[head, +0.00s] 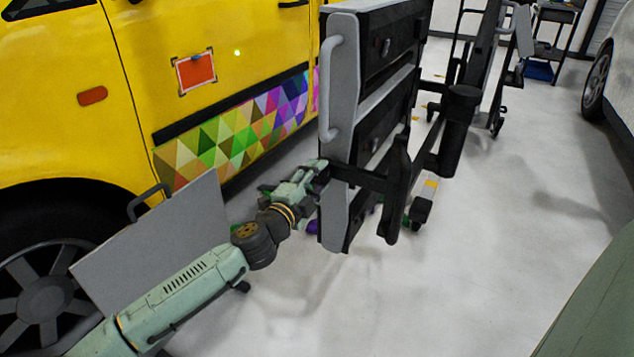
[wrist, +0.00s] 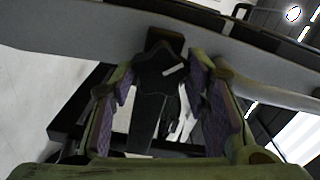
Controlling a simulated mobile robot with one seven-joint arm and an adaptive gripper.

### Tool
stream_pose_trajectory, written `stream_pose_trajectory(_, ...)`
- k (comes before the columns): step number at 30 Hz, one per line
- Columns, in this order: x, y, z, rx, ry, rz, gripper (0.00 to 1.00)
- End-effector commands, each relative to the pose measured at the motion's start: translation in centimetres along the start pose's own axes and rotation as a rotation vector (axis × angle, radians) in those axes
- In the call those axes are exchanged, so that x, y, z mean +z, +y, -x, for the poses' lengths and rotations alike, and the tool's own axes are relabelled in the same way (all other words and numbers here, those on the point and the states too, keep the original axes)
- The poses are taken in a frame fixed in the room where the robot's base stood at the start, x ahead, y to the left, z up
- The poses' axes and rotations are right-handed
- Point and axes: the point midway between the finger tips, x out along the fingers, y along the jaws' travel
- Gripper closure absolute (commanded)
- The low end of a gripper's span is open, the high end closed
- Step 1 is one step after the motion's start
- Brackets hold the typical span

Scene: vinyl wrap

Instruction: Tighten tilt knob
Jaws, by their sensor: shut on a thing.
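My gripper (head: 316,172) is at the end of my outstretched arm, at the lower left side of the grey and black panel stand (head: 342,200). In the wrist view my gripper (wrist: 160,82) has its two purple-padded fingers on either side of a dark, lobed knob (wrist: 158,68), which looks like the tilt knob. The fingers are shut on it. A black bar runs down behind the knob, and a grey panel edge crosses above it. In the head view the knob is hidden by my gripper and the stand. A mark on the knob shows as a short pale line.
A yellow van (head: 150,80) with a colourful triangle-pattern wrap (head: 235,135) stands at the left. A grey board with a handle (head: 165,240) leans near its wheel. A wheeled frame (head: 460,120) extends behind the stand. The pale floor at the right is mostly clear.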

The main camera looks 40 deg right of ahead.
Motion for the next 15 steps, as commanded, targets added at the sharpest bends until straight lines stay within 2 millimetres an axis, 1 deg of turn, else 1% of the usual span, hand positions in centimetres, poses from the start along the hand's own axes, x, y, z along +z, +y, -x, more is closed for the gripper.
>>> stream_pose_trajectory(15, 0.04, 0.2, 0.01, 0.001, 0.001, -0.479, 0.85)
